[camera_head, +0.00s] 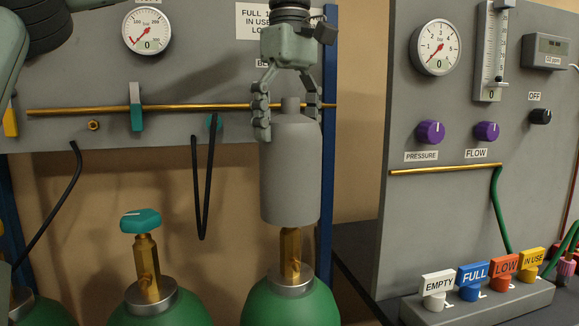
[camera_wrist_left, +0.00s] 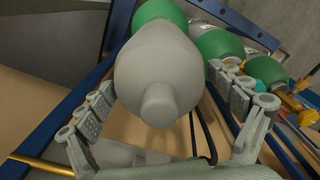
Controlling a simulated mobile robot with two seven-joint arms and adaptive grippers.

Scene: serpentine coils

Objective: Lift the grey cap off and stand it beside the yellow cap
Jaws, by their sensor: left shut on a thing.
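The grey cap (camera_head: 290,175) is a tall cylinder with a small knob on top. My left gripper (camera_head: 288,115) is shut on its upper part, with fingers on both sides. The cap hangs upright above the collar of a green cylinder (camera_head: 290,305). The brass valve stem (camera_head: 291,250) shows below its lower rim; the valve's top is hidden by the cap. In the left wrist view the grey cap (camera_wrist_left: 157,70) lies between the fingers. I cannot make out the yellow cap in either view. My right gripper is not in view.
A green cylinder with a teal valve knob (camera_head: 141,221) stands to the left. A gauge panel (camera_head: 200,70) with a brass pipe (camera_head: 180,108) is close behind the cap. Black hoses (camera_head: 205,190) hang beside it. A blue post (camera_head: 328,200) and a tag block (camera_head: 475,300) are at right.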

